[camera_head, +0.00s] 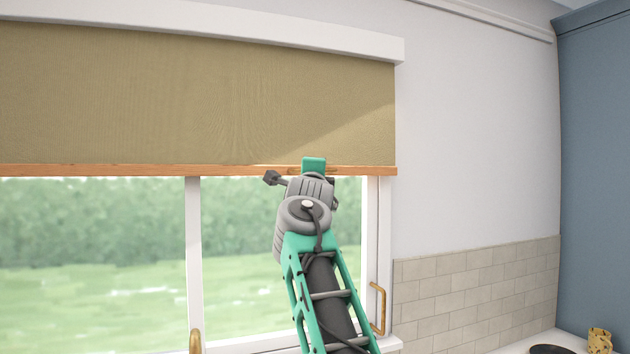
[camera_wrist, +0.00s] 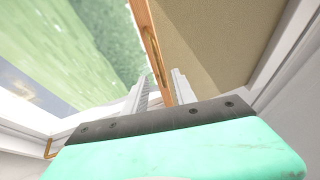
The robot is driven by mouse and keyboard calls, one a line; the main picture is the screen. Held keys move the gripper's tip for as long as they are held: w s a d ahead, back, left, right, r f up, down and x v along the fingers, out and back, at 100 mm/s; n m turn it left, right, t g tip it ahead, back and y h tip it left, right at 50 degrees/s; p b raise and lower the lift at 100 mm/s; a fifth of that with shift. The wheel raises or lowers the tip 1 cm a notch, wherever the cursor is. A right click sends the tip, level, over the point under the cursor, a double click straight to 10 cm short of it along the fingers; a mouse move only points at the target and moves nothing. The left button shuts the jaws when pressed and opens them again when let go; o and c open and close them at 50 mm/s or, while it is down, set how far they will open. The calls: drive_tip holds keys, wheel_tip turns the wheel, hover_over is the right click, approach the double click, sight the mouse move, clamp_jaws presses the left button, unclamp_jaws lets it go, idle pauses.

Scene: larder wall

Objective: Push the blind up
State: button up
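The tan roller blind (camera_head: 200,95) hangs partway down over the window, with a wooden bottom bar (camera_head: 90,170) along its lower edge. The bar runs level in the head view. My gripper is at the right part of this bar, where my arm hides the fingers in the head view. In the wrist view, the two pale fingers of my gripper (camera_wrist: 160,82) stand on either side of the wooden bar (camera_wrist: 149,35) and look closed on it. The blind's cloth (camera_wrist: 205,45) is on the right there.
A white box (camera_head: 250,25) tops the blind. The window has a white middle post (camera_head: 193,250), a brass handle (camera_head: 378,308) at right and another (camera_head: 195,342) at lower middle. A blue cabinet (camera_head: 597,180) stands far right, beyond bare wall and tiles (camera_head: 470,300).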

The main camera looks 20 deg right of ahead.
drive_tip(key=s+d+f+m+h+b, duration=0.1)
drive_tip(key=s+d+f+b, duration=0.1)
drive_tip(key=d+f+b, duration=0.1)
drive_tip(key=s+d+f+m+g+h+b, duration=0.1)
drive_tip(key=s+d+f+h+b, duration=0.1)
drive_tip(key=d+b, duration=0.3)
drive_tip(key=s+d+f+g+h+b, duration=0.1)
drive_tip(key=s+d+f+b, duration=0.1)
drive_tip(key=d, duration=0.7)
drive_tip(key=shift+s+d+f+m+h+b, duration=0.2)
drive_tip(key=shift+f+b, duration=0.25)
drive_tip(key=shift+f, duration=0.25)
drive_tip(key=shift+s+d+f+m+h+b, duration=0.1)
drive_tip(key=shift+s+f+m+h+b, duration=0.1)
drive_tip(key=shift+f+b, duration=0.35)
clamp_jaws()
drive_tip(key=w+a+f+m+t+y+b, duration=0.25)
drive_tip(key=a+m+t+y, duration=0.45)
drive_tip(key=a+m+y, duration=0.85)
drive_tip(key=w+d+r+n+h+p, duration=0.1)
drive_tip(key=w+r+n+h+p, duration=0.1)
drive_tip(key=w+r+n+p, duration=0.4)
drive_tip(key=w+r+p, duration=0.3)
drive_tip(key=r+p, duration=0.1)
drive_tip(key=p, duration=0.2)
drive_tip(key=shift+w+d+t+h, duration=0.15)
drive_tip(key=shift+w+t+h, duration=0.05)
drive_tip(key=shift+t+h, duration=0.15)
